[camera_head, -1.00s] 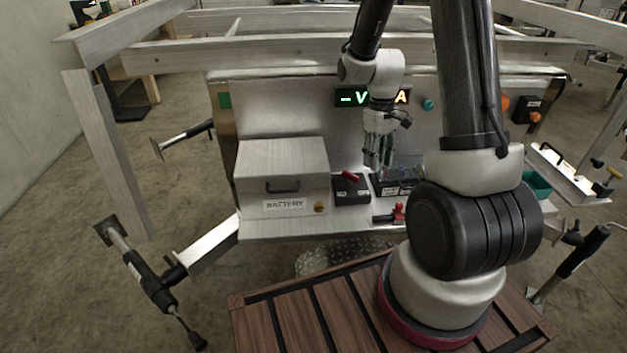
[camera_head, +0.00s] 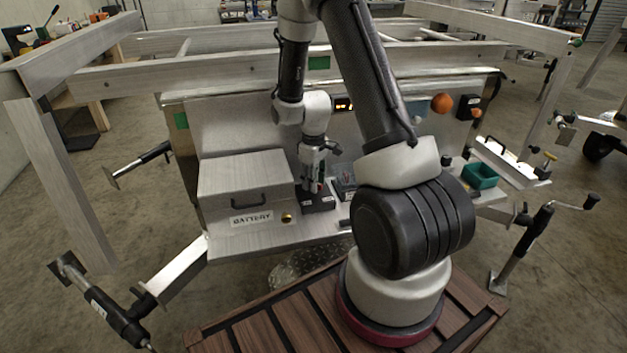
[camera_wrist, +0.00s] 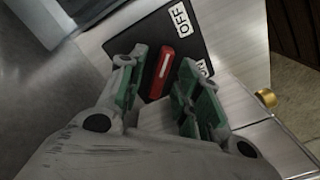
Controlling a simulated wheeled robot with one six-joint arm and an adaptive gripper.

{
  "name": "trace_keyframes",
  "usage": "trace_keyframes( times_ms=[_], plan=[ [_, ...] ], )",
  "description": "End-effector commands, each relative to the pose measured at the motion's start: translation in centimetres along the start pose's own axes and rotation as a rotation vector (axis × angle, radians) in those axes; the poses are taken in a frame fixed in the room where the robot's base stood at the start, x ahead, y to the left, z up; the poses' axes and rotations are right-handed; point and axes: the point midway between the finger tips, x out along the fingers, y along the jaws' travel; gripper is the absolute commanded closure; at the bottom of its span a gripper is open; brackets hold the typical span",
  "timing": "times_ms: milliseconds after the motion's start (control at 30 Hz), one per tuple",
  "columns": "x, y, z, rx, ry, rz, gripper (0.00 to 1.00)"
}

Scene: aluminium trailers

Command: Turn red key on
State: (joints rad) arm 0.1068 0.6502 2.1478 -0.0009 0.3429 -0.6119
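In the head view my gripper (camera_head: 314,188) points down at the black box (camera_head: 319,203) and hides most of the key.
The metal battery box (camera_head: 243,187) stands left of the switch box, with a brass knob (camera_head: 287,217) near its corner. Another dark box (camera_head: 343,186) stands close on the right, partly behind my arm. A green bin (camera_head: 481,175) is farther right. The lit display (camera_head: 343,104) is partly hidden.

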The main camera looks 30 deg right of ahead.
Motion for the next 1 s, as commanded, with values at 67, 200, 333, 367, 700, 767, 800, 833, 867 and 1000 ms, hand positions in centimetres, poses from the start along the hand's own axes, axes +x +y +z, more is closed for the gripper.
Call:
trace_keyframes(
  times_ms=[67,200,333,367,700,767,800,833,867,1000],
  plan=[
    [0.08,0.0,-0.01,0.0,0.0,0.0,0.66],
    [0.06,0.0,0.0,0.0,0.0,0.0,0.66],
    [0.05,0.0,0.0,0.0,0.0,0.0,0.88],
    [0.04,0.0,0.0,0.0,0.0,0.0,0.93],
    [0.03,0.0,0.01,0.01,0.0,0.0,1.0],
    [0.02,0.0,0.01,0.022,0.0,0.0,1.0],
    [0.02,0.0,0.01,0.033,0.0,0.0,1.0],
    [0.02,0.0,0.01,0.042,0.0,0.0,1.0],
    [0.02,0.0,0.01,0.055,0.0,0.0,1.0],
    [0.02,0.0,0.01,0.132,0.0,0.0,1.0]
  ],
)
